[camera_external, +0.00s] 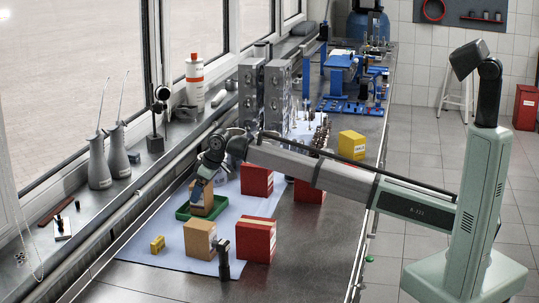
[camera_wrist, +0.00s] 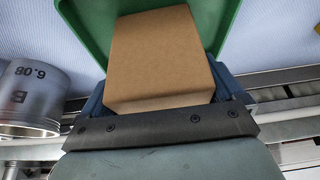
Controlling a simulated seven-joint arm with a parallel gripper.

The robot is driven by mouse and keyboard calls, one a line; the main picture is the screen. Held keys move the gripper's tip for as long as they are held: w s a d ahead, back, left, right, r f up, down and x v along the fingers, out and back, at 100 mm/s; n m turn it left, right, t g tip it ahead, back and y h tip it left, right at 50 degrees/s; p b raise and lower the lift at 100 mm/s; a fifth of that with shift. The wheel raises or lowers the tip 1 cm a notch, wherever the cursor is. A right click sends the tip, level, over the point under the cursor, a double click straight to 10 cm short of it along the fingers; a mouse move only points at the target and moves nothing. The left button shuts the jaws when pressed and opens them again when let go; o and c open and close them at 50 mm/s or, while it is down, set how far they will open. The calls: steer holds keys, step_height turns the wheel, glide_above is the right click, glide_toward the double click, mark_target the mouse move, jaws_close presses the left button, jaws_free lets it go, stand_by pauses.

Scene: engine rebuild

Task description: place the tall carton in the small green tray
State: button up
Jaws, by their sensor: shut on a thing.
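The tall carton (camera_external: 204,201) is plain brown cardboard and stands at the small green tray (camera_external: 183,212) in the external view. My gripper (camera_external: 200,187) is above the carton, pointing down, shut on its upper part. In the wrist view the carton (camera_wrist: 158,58) sits between the fingers, with the green tray (camera_wrist: 93,28) behind it on both sides. The carton appears inside the tray's outline. I cannot tell whether its base touches the tray floor.
A larger tan box (camera_external: 199,240), red boxes (camera_external: 256,241) and a small yellow block (camera_external: 157,245) stand nearby on the pale blue mat (camera_external: 172,258). The window ledge runs along the left.

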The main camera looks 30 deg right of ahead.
steer(key=shift+f, duration=0.15)
steer(key=o, duration=1)
steer(key=v, duration=1.2)
steer(key=shift+r, duration=0.2)
